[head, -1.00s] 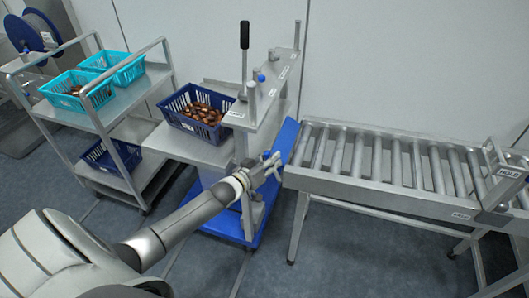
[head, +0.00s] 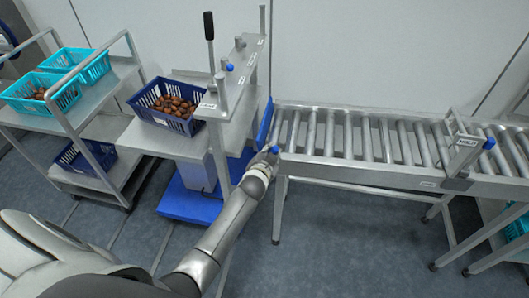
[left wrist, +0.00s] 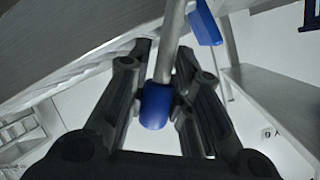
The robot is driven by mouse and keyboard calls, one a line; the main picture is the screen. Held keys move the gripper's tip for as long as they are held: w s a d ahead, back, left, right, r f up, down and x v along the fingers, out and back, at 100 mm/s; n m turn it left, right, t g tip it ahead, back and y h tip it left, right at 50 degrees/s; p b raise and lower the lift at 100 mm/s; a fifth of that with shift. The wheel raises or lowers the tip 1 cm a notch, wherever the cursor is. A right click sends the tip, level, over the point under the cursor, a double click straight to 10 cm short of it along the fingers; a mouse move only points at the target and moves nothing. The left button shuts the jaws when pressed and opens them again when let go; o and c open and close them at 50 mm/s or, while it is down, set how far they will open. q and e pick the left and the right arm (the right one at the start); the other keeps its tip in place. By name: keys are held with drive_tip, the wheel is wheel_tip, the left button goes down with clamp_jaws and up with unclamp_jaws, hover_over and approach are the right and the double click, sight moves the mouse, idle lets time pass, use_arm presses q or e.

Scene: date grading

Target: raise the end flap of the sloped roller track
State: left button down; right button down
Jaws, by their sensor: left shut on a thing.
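The sloped roller track (head: 350,165) runs from the middle of the head view to the right edge. The blue end flap (head: 265,125) stands at its left end, seen almost edge-on and steeply tilted. My left gripper (head: 270,155) is at the track's near left corner, just below the flap. In the left wrist view its dark fingers (left wrist: 160,90) are shut on a blue knob (left wrist: 157,106) at the end of a metal rod (left wrist: 170,45). A blue plate (left wrist: 205,22), probably the flap, shows beyond the rod. My right gripper is not in view.
A metal stand with a black-handled lever (head: 210,28) and a dark blue crate of dates (head: 150,118) is left of the track. A trolley (head: 98,103) with turquoise crates is farther left. A gate marked HOLD (head: 465,143) crosses the track. Floor in front is open.

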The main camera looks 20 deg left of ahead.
use_arm(q)
drive_tip(key=shift+w+d+f+m+y+b, duration=0.15)
drive_tip(key=shift+d+f+m+y+b, duration=0.15)
drive_tip(key=shift+d+f+m+b, duration=0.35)
drive_tip(key=c, duration=1.5)
unclamp_jaws()
drive_tip(key=shift+c, duration=0.2)
drive_tip(key=shift+r, duration=0.1)
drive_tip(key=v, duration=1.2)
drive_tip(key=shift+d, duration=0.2)
drive_tip(key=shift+w, duration=0.1)
